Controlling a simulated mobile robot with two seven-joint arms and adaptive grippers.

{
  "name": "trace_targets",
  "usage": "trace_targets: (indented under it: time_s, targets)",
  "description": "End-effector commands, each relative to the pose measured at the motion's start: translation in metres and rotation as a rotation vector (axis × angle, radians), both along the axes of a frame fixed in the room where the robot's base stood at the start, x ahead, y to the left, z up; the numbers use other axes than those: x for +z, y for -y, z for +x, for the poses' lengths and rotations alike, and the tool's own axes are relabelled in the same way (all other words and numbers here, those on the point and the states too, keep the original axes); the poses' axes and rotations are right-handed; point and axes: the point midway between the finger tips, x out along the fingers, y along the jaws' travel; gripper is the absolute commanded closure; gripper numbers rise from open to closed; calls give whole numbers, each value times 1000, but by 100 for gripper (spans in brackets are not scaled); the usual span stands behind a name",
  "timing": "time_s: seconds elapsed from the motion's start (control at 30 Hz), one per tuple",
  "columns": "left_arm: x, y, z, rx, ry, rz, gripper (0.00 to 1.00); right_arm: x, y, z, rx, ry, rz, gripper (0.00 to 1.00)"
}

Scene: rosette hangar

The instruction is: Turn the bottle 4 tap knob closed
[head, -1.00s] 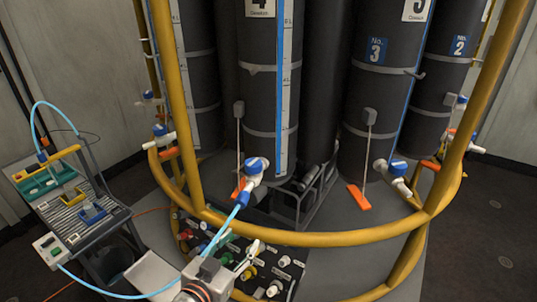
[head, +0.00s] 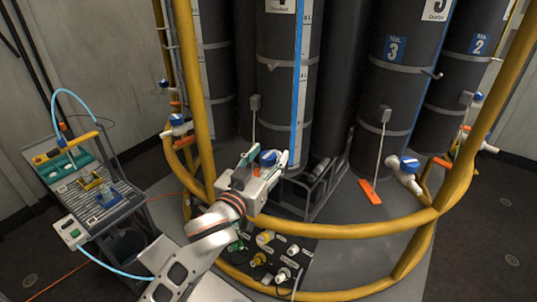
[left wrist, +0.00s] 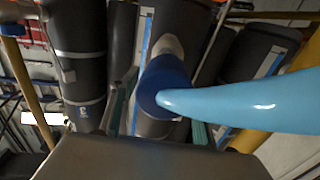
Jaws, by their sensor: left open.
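The bottle 4 tap knob (head: 267,157) is blue and white, low in front of the dark bottle 4 (head: 276,85). My left gripper (head: 267,161) is open at the tap, with a finger on each side of the knob in the head view. I cannot tell whether the fingers touch it. The gripper and wrist hide the lower tap in the head view. My right gripper is not in view.
A yellow rail (head: 350,230) curves around the bottles, below and in front of the taps. Bottle 3's blue tap knob (head: 409,164) is to the right. A panel of coloured connectors (head: 265,258) is below my wrist. A cart (head: 85,195) stands left.

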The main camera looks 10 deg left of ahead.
Motion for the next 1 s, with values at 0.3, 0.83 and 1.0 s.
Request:
trace_targets:
  time_s: [0.3, 0.83, 1.0]
  targets:
    - [0, 1, 6, 0, 0, -1, 53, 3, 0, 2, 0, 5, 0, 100]
    - [1, 1, 5, -19, 1, 3, 93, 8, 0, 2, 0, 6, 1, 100]
    - [2, 0, 6, -77, 0, 5, 93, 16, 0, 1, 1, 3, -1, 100]
